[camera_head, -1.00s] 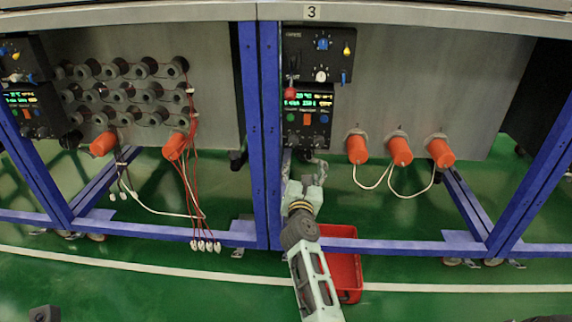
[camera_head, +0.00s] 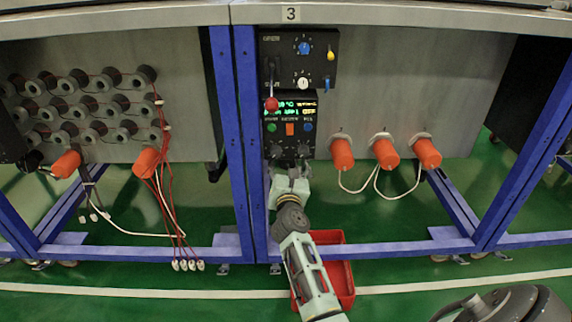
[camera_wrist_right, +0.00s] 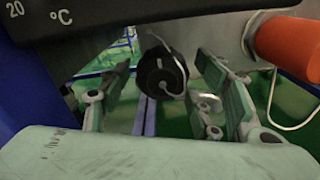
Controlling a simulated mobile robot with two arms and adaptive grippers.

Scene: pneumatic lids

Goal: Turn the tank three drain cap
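Tank three, marked by a "3" label (camera_head: 291,14), is the grey tank (camera_head: 420,85) in the right half of the head view. A round black cap with a pale curved mark, which looks like the drain cap (camera_wrist_right: 162,68), shows in the right wrist view beneath the panel. My right gripper (camera_head: 291,170) is just below the control box in the head view. In the wrist view its two fingers (camera_wrist_right: 160,82) are open, spread left and right of the cap with gaps visible. The cap is hidden in the head view. My left gripper is not identifiable.
The control boxes (camera_head: 290,125) with a red-knobbed lever (camera_head: 271,103) are directly above my gripper. Orange plugs (camera_head: 342,153) with white cables stick out to the right. A blue frame post (camera_head: 245,130) stands close on the left. A red bin (camera_head: 340,285) lies below.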

